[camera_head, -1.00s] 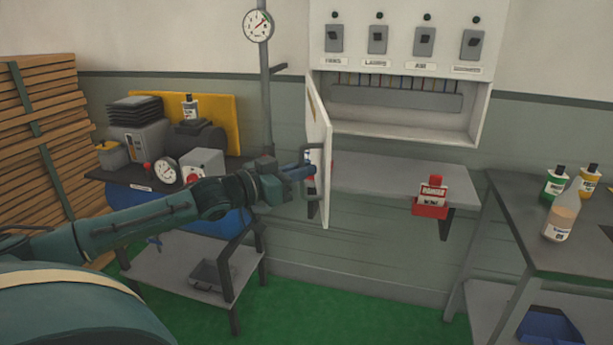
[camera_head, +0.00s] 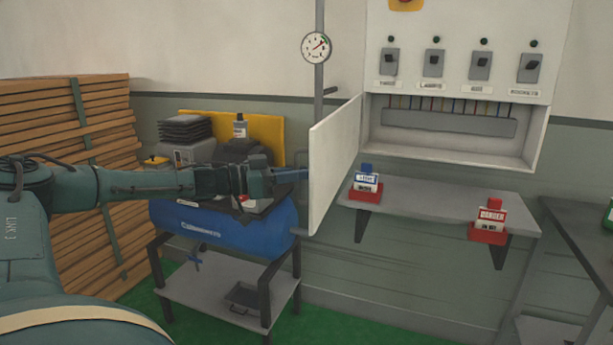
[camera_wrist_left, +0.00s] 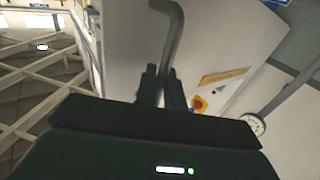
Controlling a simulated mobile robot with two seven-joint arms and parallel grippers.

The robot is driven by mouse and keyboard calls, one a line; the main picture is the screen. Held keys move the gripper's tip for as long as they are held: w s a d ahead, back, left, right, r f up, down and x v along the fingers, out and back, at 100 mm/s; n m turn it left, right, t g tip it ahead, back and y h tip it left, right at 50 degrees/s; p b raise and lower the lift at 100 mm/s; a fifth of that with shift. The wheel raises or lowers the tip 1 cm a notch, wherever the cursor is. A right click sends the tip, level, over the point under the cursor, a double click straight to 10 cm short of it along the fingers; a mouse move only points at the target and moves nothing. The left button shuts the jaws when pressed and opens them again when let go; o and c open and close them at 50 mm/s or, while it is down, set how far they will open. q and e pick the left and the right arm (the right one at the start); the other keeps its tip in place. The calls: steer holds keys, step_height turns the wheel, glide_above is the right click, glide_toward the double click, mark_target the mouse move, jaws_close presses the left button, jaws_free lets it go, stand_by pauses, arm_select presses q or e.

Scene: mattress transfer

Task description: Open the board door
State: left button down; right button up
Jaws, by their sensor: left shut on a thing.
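The board door (camera_head: 335,165) is a white panel hinged at the left side of the white board (camera_head: 470,45). It stands swung out to the left, with its inner face towards my head camera and the lower compartment open. My left gripper (camera_head: 300,175) is at the door's free edge, on its far side, with the fingertips partly hidden. In the left wrist view, the gripper (camera_wrist_left: 162,88) is shut on a bent grey metal handle (camera_wrist_left: 177,40) on the door's outer face (camera_wrist_left: 225,45). My right gripper is out of view.
A grey shelf (camera_head: 430,205) below the board holds a blue-topped block (camera_head: 367,183) and a red-topped block (camera_head: 490,217) in red holders. A blue tank (camera_head: 230,222) on a stand and a pole with a gauge (camera_head: 316,47) are near my left arm.

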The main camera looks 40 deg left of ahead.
arm_select(q)
steer(key=shift+s+a+r, duration=0.15)
steer(key=shift+a+r, duration=0.05)
steer(key=shift+a, duration=0.5)
steer(key=shift+s+a+r, duration=0.15)
steer(key=shift+a+r, duration=0.05)
steer(key=shift+a, duration=0.5)
steer(key=c, duration=1.8)
jaws_free()
steer(key=shift+o, duration=0.8)
steer(key=shift+w+d+f, duration=0.1)
steer(key=shift+d+f, duration=0.05)
steer(key=shift+f, duration=0.1)
